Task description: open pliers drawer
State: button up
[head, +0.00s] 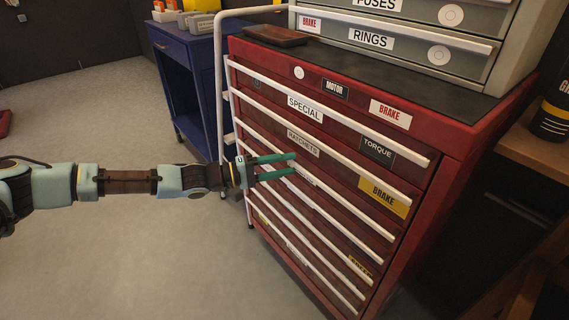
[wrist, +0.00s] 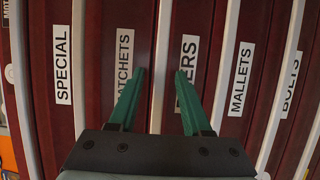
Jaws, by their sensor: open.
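The pliers drawer (wrist: 190,35) is a dark red front in the cabinet. Its white label shows only "ERS" in the wrist view, as my right finger covers the start. The white bar handle (wrist: 161,50) runs between the ratchets and pliers labels. All drawers look closed. My gripper (wrist: 159,72) is open and empty, with green fingers on either side of this bar in the wrist view. In the head view my gripper (head: 293,164) is at the left half of the cabinet front. I cannot tell whether the fingertips touch the bar or the front.
The red cabinet (head: 466,165) has neighbouring drawers labelled special (wrist: 62,65), ratchets (wrist: 123,60), mallets (wrist: 241,80) and bolts (wrist: 291,85). A grey drawer unit (head: 400,45) stands on top. A blue cart (head: 185,75) stands behind left. Floor (head: 130,250) is clear at left.

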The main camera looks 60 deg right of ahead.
grip_shut()
dwell(0.4)
dwell(1.1)
